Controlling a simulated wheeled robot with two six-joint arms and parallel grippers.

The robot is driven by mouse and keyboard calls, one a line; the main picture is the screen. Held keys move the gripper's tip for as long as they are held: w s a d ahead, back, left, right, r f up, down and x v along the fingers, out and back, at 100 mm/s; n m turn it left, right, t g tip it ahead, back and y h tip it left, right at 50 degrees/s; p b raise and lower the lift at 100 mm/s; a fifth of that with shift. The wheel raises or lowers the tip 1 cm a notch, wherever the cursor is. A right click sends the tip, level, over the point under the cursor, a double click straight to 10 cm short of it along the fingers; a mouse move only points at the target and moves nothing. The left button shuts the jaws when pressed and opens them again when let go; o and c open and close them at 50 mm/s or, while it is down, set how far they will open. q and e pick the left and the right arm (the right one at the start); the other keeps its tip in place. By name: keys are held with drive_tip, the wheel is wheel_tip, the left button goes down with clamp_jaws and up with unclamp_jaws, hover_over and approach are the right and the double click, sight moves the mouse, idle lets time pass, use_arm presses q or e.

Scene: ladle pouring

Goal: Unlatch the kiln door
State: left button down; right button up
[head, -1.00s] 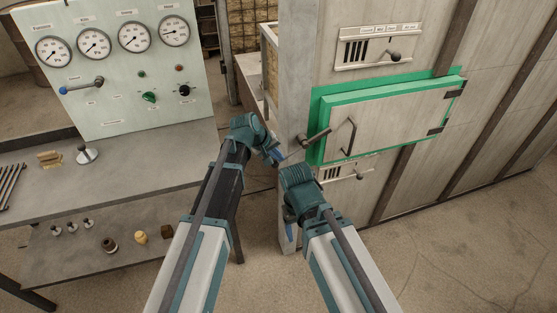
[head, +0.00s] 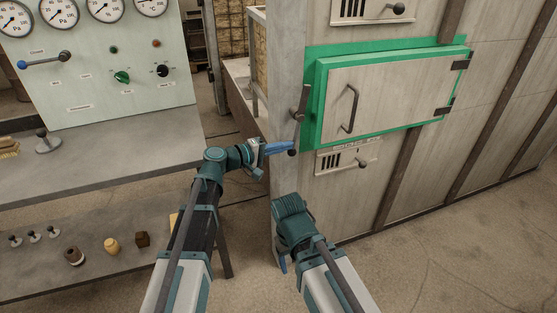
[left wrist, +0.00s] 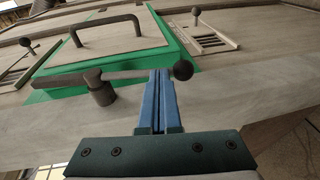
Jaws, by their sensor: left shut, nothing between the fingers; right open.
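The kiln door (head: 395,95) is a pale panel in a green frame and looks closed. Its bar handle (head: 350,108) also shows in the left wrist view (left wrist: 105,28). A dark latch lever (head: 303,103) stands nearly upright at the door's left edge, its round knob (head: 291,152) at the bottom. In the left wrist view the lever (left wrist: 130,75) lies crosswise on its pivot (left wrist: 102,93). My left gripper (head: 281,148) is shut and empty, its blue fingertips (left wrist: 160,73) at the lever close to the knob; contact is unclear. My right gripper (head: 282,264) is open, low before the kiln; its fingers are mostly hidden.
Vents with small knobbed levers sit above (head: 372,10) and below (head: 345,158) the door. A gauge panel (head: 100,75) and grey bench (head: 110,155) stand at left, small items on a lower shelf (head: 100,215). The floor at right (head: 450,250) is clear.

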use_arm(q)
drive_tip(key=shift+w+d+f+h+b, duration=0.2)
drive_tip(key=shift+d+b, duration=0.1)
drive_tip(key=shift+d, duration=0.1)
drive_tip(key=shift+w+d+f+h+b, duration=0.1)
drive_tip(key=shift+d+f+b, duration=0.05)
drive_tip(key=shift+d+b, duration=0.15)
use_arm(e)
wheel_tip(320, 180, down, 2)
drive_tip(key=shift+f, duration=0.2)
use_arm(q)
drive_tip(key=shift+d, duration=0.2)
drive_tip(key=shift+s, duration=0.1)
use_arm(e)
drive_tip(key=shift+a, duration=0.1)
